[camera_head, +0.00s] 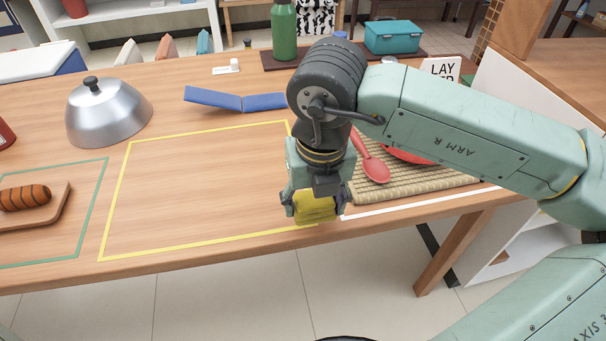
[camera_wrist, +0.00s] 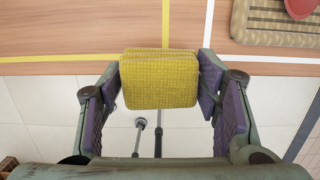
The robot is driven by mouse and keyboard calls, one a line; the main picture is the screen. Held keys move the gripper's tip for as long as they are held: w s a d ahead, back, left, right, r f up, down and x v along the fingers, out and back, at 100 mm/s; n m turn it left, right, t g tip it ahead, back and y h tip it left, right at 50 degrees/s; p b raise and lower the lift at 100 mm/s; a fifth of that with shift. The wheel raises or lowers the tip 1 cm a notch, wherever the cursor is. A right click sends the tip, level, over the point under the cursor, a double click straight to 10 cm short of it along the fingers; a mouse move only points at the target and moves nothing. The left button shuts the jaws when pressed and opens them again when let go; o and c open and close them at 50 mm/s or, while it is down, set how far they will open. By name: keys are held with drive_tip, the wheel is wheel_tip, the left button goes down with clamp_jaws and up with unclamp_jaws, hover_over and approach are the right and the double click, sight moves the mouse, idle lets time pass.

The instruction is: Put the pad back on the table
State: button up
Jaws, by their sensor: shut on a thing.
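The pad is a yellow, textured, sponge-like block (camera_head: 316,209). It also shows in the wrist view (camera_wrist: 160,80), held between the two finger pads. My gripper (camera_head: 314,204) is shut on it. In the wrist view, my gripper (camera_wrist: 160,88) has the pad at the table's front edge, with floor tiles below it. The wooden table (camera_head: 200,190) spans the head view. Its yellow-taped rectangle (camera_head: 198,241) is empty where visible; the arm covers its right side. Whether the pad touches the table edge is unclear.
A woven mat (camera_head: 420,192) with a red spoon (camera_head: 374,168) and a partly hidden red dish lies right of my gripper. A metal dome (camera_head: 108,112), blue folded piece (camera_head: 236,100) and green bottle (camera_head: 284,32) stand farther back. A board with a sausage (camera_head: 62,205) lies left.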

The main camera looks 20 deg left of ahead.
drive_tip(key=w+a, duration=0.1)
drive_tip(key=w+a+p, duration=0.1)
drive_tip(key=w, duration=0.1)
drive_tip(key=w+a, duration=0.1)
drive_tip(key=w, duration=0.1)
drive_tip(key=shift+w+a+f, duration=0.2)
drive_tip(key=shift+f, duration=0.05)
drive_tip(key=f, duration=0.1)
drive_tip(key=f+p, duration=0.1)
drive_tip(key=f, duration=0.1)
drive_tip(key=shift+w+a, duration=0.15)
drive_tip(key=shift+w, duration=0.15)
drive_tip(key=shift+f, duration=0.35)
drive_tip(key=shift+f, duration=0.2)
drive_tip(key=o, duration=1.4)
drive_tip(key=shift+c, duration=0.2)
drive_tip(key=shift+r, duration=0.15)
drive_tip(key=shift+r+p, duration=0.2)
drive_tip(key=shift+p, duration=0.2)
wheel_tip(320, 180, up, 12)
drive_tip(key=s+d+b, duration=0.1)
drive_tip(key=shift+s+f, duration=0.2)
drive_tip(key=shift+s, duration=0.05)
